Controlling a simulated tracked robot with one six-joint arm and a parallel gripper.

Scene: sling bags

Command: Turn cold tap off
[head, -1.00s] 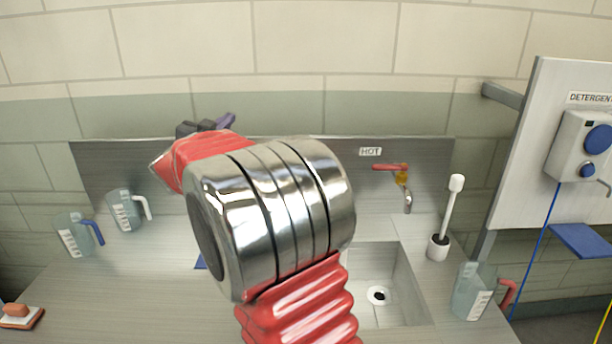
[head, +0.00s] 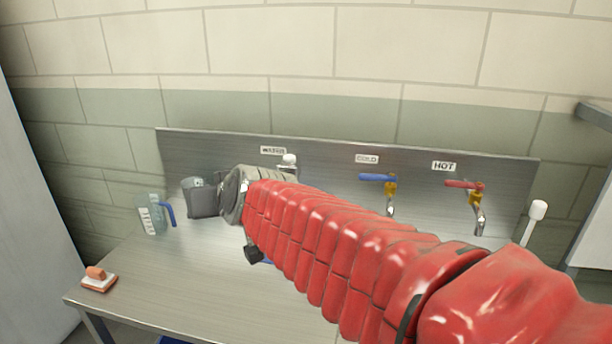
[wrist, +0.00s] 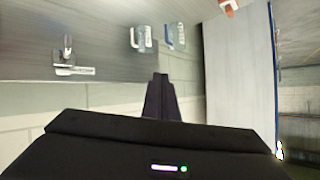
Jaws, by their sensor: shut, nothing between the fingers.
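The cold tap's blue lever (head: 377,177) lies level, pointing left from a brass-coloured body, under the COLD label (head: 367,159) on the steel backsplash. Its spout hangs below, and my red-sleeved arm covers the area under it. My gripper (wrist: 160,80) shows in the wrist view as dark fingers closed together, with nothing held. In the head view its fingers cannot be made out. My wrist is well to the left of the cold tap and apart from it. The cold tap is not clearly seen in the wrist view.
The hot tap's red lever (head: 464,184) is just right of the cold tap. A blue-handled jug (head: 153,215) and another jug (head: 197,183) stand left near my wrist. An orange scrubber (head: 98,279) lies at the bench's left end. A white brush handle (head: 537,210) rises at right.

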